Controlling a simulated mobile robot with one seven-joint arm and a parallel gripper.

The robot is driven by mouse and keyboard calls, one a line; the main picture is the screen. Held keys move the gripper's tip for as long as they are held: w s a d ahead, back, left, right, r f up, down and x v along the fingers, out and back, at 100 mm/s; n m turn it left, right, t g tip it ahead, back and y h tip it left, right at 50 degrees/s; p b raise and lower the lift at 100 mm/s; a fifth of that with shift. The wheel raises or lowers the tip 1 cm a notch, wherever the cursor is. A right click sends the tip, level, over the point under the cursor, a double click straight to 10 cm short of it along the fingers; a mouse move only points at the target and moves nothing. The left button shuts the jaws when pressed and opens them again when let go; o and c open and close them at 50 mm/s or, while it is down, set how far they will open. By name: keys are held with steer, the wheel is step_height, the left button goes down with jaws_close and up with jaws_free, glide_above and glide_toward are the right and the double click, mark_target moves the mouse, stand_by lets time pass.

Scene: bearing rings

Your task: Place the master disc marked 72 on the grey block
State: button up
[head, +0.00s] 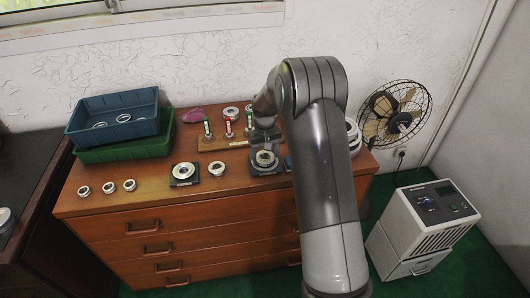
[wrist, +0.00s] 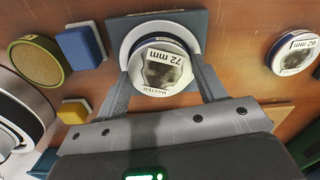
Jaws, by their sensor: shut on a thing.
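The master disc marked 72 mm (wrist: 162,70) is white-faced and sits between the two fingers of my gripper (wrist: 162,84) in the wrist view. My gripper is shut on it. Behind the disc is a grey-blue block (wrist: 199,20) with a pale curved rim around the disc's far side. I cannot tell whether the disc touches the block. In the head view my gripper (head: 265,150) is low over the dark grey block (head: 268,171), and my arm hides part of that area.
Another master disc marked 62 (wrist: 294,54) lies at the right of the wrist view. A blue block (wrist: 80,43) and an olive round piece (wrist: 36,62) lie left. On the wooden cabinet (head: 150,205) are stacked trays (head: 117,151), a ring on a dark plate (head: 185,181) and several loose rings.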

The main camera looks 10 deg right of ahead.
steer(key=shift+f, duration=0.2)
steer(key=shift+f, duration=0.15)
steer(key=o, duration=1.4)
steer(key=shift+a+f, duration=0.1)
steer(key=shift+r, duration=5.55)
